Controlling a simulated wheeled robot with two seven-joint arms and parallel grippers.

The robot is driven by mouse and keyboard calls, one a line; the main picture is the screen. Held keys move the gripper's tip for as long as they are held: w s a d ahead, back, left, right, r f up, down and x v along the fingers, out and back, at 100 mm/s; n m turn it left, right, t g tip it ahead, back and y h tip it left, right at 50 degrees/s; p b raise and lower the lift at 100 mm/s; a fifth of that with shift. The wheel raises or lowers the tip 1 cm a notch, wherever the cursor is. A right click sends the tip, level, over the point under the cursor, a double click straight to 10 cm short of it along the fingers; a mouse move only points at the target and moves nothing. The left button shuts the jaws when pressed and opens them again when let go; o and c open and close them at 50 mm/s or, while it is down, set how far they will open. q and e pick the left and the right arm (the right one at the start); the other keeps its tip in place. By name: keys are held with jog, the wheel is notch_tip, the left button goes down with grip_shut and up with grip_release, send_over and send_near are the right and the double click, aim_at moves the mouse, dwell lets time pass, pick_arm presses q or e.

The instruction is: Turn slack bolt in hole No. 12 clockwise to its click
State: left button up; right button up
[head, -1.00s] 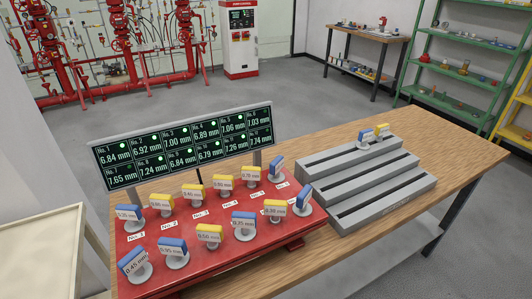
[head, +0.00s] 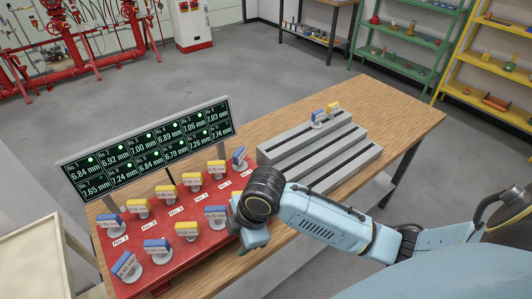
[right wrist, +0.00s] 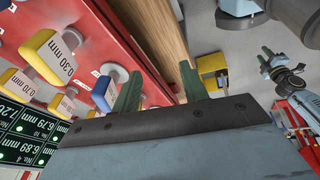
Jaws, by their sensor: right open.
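The red board (head: 205,256) carries two rows of bolts with blue or yellow tagged heads. My right gripper (head: 252,245) is over the board's front right end. My arm and gripper hide that corner, where the No. 12 bolt stood in the earlier view. In the right wrist view my two green fingers (right wrist: 158,88) are apart with nothing between them. A blue bolt head (right wrist: 102,93) shows just left of the left finger, and a yellow one (right wrist: 45,50) farther left. I cannot tell which of these holes is which.
A display panel (head: 150,152) stands behind the board with a millimetre reading per hole. A grey stepped rack (head: 320,150) stands to the right with two tagged bolts (head: 325,114) on it. The wooden table (head: 400,115) is clear at the far right.

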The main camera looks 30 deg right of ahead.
jog(key=w+d+r+n+g+h, duration=0.2)
jog(key=w+d+r+n+h, duration=0.1)
jog(key=w+d+r+n, duration=0.9)
jog(key=f+m, duration=0.1)
jog(key=f, duration=0.3)
jog(key=d+f+m, duration=0.1)
jog(key=f, duration=0.4)
jog(key=d+f+m, duration=0.1)
jog(key=f, duration=0.4)
jog(key=shift+s+d+f, duration=0.15)
jog(key=shift+s, duration=0.25)
